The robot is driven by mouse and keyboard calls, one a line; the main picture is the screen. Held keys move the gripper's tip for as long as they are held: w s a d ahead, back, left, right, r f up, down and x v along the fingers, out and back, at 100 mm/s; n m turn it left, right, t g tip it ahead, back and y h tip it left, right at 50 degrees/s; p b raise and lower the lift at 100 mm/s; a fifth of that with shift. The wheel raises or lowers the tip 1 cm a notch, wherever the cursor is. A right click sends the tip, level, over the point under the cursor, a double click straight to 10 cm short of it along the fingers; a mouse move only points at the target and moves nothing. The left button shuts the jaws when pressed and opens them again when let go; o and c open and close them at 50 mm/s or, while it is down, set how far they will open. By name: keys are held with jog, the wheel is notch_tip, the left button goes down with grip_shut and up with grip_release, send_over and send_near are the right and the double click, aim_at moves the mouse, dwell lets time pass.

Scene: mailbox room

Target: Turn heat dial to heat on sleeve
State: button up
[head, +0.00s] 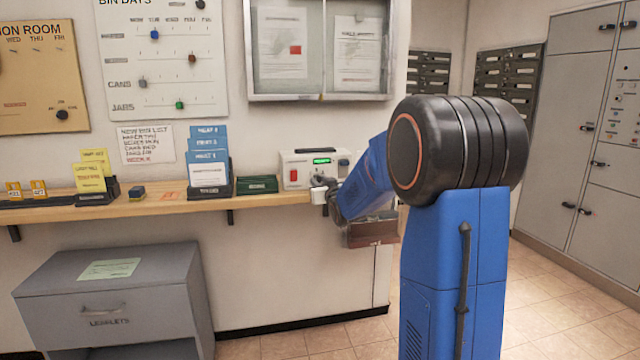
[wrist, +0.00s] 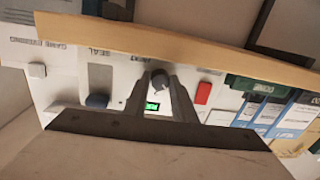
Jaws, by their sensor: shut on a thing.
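The white machine (head: 302,160) stands on the wooden shelf, with a lit green display and a red switch on its front. It also shows in the wrist view (wrist: 68,80), turned about. The dark round heat dial (wrist: 160,76) sits by the green display (wrist: 152,106). My gripper (wrist: 160,84) has one finger on each side of this dial and is shut on it. I cannot read the dial's pointer or setting.
The wooden shelf (head: 255,199) runs along the wall below the machine. A green box (head: 257,185) and a blue leaflet holder (head: 208,165) stand left of it. A grey cabinet (head: 110,290) stands below. Tiled floor is open at right.

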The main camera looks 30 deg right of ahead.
jog(key=m, duration=0.5)
jog(key=shift+f, duration=0.15)
jog(key=m, duration=0.4)
jog(key=shift+a+t+h, duration=0.1)
jog(key=shift+t+h, duration=0.2)
jog(key=shift+h, duration=0.1)
jog(key=shift+m, duration=0.5)
jog(key=o, duration=1)
jog(key=shift+o, duration=0.2)
